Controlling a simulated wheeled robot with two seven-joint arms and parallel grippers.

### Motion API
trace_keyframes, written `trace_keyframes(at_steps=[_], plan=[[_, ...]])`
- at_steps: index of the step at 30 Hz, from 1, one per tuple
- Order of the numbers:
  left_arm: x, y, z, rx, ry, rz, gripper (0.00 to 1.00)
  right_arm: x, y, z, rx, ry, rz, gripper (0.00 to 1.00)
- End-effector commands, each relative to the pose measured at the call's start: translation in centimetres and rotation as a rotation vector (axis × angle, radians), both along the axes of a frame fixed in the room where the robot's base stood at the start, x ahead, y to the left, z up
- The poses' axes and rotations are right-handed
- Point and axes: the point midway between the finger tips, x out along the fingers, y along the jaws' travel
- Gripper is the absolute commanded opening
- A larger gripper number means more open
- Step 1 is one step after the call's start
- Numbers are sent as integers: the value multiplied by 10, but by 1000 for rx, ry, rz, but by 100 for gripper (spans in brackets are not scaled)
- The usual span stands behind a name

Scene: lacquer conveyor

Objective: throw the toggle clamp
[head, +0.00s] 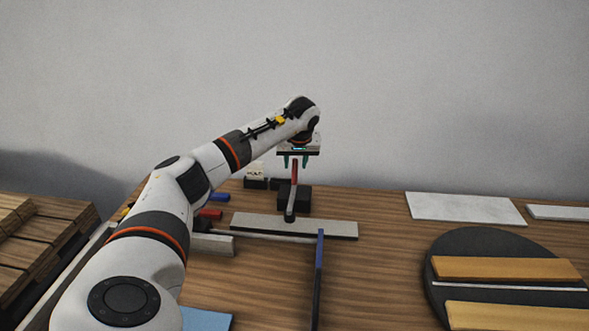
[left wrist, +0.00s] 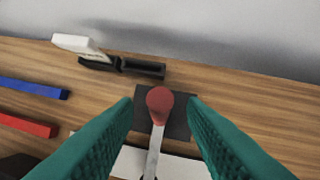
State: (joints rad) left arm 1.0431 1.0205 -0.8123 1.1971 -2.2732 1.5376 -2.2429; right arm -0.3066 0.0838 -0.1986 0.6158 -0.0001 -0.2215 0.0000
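The toggle clamp has a dark base block (head: 301,200) on the wooden table. Its lever stands roughly upright and ends in a red grip (head: 295,170). In the left wrist view the red grip (left wrist: 160,103) points up at the camera, with the metal lever (left wrist: 153,150) below it. My left gripper (head: 295,163) is above the clamp with its teal fingers pointing down. It is open, with one finger on each side of the red grip and gaps visible between. My right gripper is not in view.
A pale bar (head: 320,228) lies just in front of the clamp. A blue-handled tool (head: 320,250) rises nearer. Blue (left wrist: 33,88) and red (left wrist: 27,124) bars lie to the left. A dark round plate (head: 440,268) with wooden strips is at the right.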

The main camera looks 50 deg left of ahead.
Motion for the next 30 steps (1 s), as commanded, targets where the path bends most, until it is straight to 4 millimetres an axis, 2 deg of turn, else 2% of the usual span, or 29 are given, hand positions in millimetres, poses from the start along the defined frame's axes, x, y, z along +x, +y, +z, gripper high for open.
trace_keyframes(at_steps=[3,9,20,27,30], plan=[[4,7,-21,0,3,2,38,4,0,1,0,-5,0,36],[8,14,-40,-1,0,1,38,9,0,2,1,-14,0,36],[9,15,-43,1,-1,0,38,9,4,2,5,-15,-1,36],[9,16,-43,1,-1,0,0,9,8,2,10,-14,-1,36],[9,16,-43,1,-1,0,0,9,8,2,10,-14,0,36]])
